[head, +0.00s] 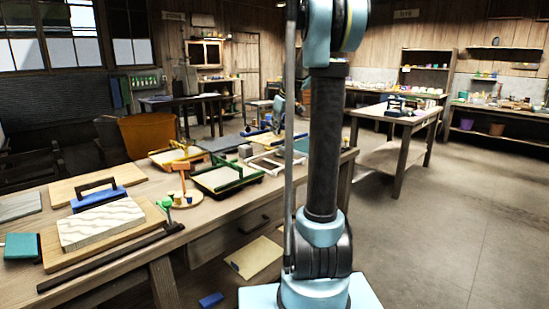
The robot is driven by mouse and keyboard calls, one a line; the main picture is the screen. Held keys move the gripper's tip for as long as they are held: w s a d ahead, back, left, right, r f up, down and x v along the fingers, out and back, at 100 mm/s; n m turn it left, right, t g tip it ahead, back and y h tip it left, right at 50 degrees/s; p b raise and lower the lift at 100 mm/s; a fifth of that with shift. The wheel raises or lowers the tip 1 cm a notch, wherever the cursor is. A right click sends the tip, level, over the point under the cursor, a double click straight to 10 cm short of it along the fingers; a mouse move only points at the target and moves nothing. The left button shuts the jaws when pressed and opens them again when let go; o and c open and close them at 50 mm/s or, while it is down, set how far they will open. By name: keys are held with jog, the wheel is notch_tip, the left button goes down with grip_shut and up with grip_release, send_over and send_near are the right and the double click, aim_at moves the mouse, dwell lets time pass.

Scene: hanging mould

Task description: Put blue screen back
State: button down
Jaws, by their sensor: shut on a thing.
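My gripper (278,112) is small and partly hidden behind my own arm, over the far end of the long bench. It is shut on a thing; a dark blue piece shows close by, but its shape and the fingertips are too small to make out. I cannot tell for sure which thing is the blue screen. Framed screens lie on the bench: a green one (237,184), a yellow one (160,161) and a white one (259,164). A blue roll (254,132) lies behind them.
The long wooden bench (215,213) also carries a blue block with a black handle (100,199), a pale slab (100,222) and a small wooden stand (183,176). Another table (392,155) stands to the right. Open floor (450,235) lies at the right.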

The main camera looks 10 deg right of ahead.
aim_at(276, 137)
jog(key=shift+w+f, duration=0.15)
jog(key=shift+f, duration=0.15)
notch_tip(276, 137, down, 5)
jog(key=shift+w+a+r, duration=0.1)
jog(key=shift+a+r, duration=0.05)
jog(key=shift+f, duration=2.3)
jog(key=shift+f, duration=0.1)
jog(key=c, duration=1.7)
grip_release()
